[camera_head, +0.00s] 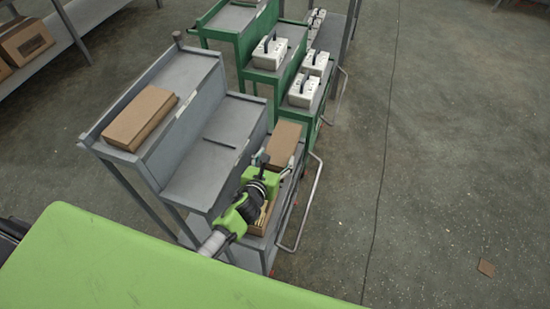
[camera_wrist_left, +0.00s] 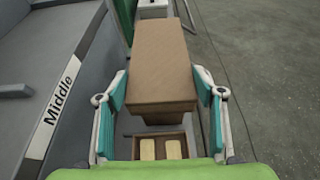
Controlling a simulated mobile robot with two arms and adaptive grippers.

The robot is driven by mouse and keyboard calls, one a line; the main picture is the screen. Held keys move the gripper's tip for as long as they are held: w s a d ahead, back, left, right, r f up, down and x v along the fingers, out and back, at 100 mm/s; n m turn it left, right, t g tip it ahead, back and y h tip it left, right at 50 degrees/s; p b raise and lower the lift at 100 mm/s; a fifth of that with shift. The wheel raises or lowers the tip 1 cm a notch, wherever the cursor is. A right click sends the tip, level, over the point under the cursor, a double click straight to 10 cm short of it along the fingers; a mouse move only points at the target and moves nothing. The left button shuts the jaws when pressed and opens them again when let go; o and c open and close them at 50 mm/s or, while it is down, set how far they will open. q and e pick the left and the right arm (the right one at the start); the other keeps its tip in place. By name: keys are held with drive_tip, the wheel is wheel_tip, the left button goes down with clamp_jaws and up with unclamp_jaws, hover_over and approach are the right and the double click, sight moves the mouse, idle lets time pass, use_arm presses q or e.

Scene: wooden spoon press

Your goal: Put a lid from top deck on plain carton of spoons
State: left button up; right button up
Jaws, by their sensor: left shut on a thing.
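My left gripper (camera_head: 276,164) reaches over the low deck of the grey cart. In the left wrist view its teal fingers (camera_wrist_left: 161,90) are shut on the two sides of a brown cardboard lid (camera_wrist_left: 163,55). The lid also shows in the head view (camera_head: 284,140), just past the fingers. An open carton (camera_wrist_left: 134,150) with pale wooden spoons shows below and nearer than the lid. In the head view my arm hides most of this carton (camera_head: 256,230). Another brown cardboard piece (camera_head: 138,118) lies on the top deck (camera_head: 185,72). My right gripper is not in view.
A green stepped cart (camera_head: 262,85) with white boxes stands behind. The floor at right is mostly clear.

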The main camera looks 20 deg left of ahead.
use_arm(q)
drive_tip(key=shift+f, duration=0.3)
drive_tip(key=o, duration=1)
drive_tip(key=shift+c, duration=0.2)
drive_tip(key=shift+r, duration=0.5)
drive_tip(key=p+v, duration=0.1)
drive_tip(key=v, duration=1.1)
drive_tip(key=shift+r+p, duration=0.2)
drive_tip(key=shift+p, duration=0.15)
